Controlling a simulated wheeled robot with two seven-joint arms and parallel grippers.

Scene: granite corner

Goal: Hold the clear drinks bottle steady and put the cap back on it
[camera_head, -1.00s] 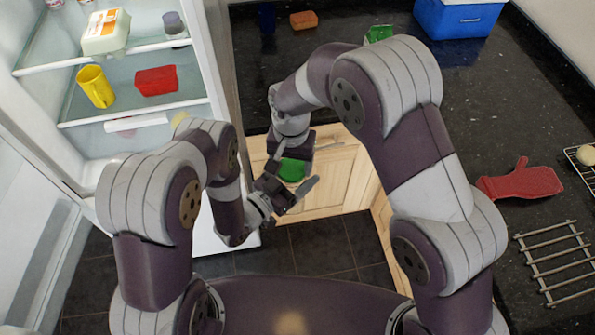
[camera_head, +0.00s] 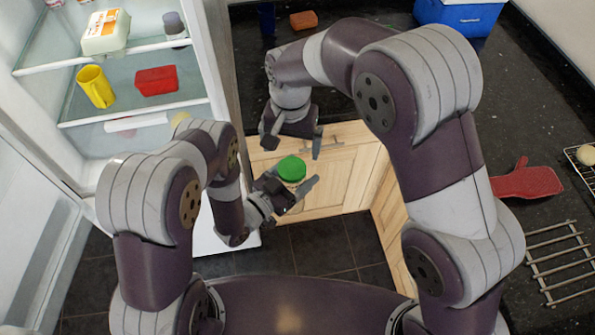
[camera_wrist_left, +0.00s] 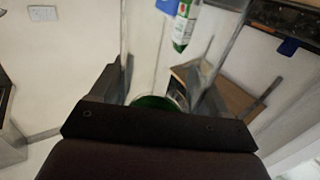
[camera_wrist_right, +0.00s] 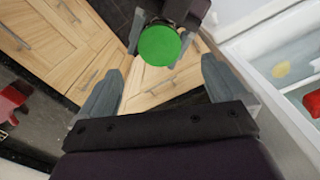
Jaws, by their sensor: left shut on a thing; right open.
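The green cap (camera_head: 291,168) lies level at the top of the clear drinks bottle, and I cannot tell how firmly it is seated. It shows as a full green disc in the right wrist view (camera_wrist_right: 160,46). My left gripper (camera_head: 290,188) is shut on the bottle, whose body is mostly hidden by the fingers and cap. In the left wrist view a green part (camera_wrist_left: 152,102) shows between the fingers, partly hidden by the gripper body. My right gripper (camera_head: 292,148) is open and empty above the cap, apart from it; its spread fingers also show in the right wrist view (camera_wrist_right: 162,72).
The open fridge stands at the left, with a yellow cup (camera_head: 95,87) and a red container (camera_head: 157,80) on a shelf. Wooden cabinets (camera_head: 325,190) are behind the grippers. The dark counter holds a blue cooler (camera_head: 458,14), red mitt (camera_head: 527,181) and metal rack (camera_head: 560,262).

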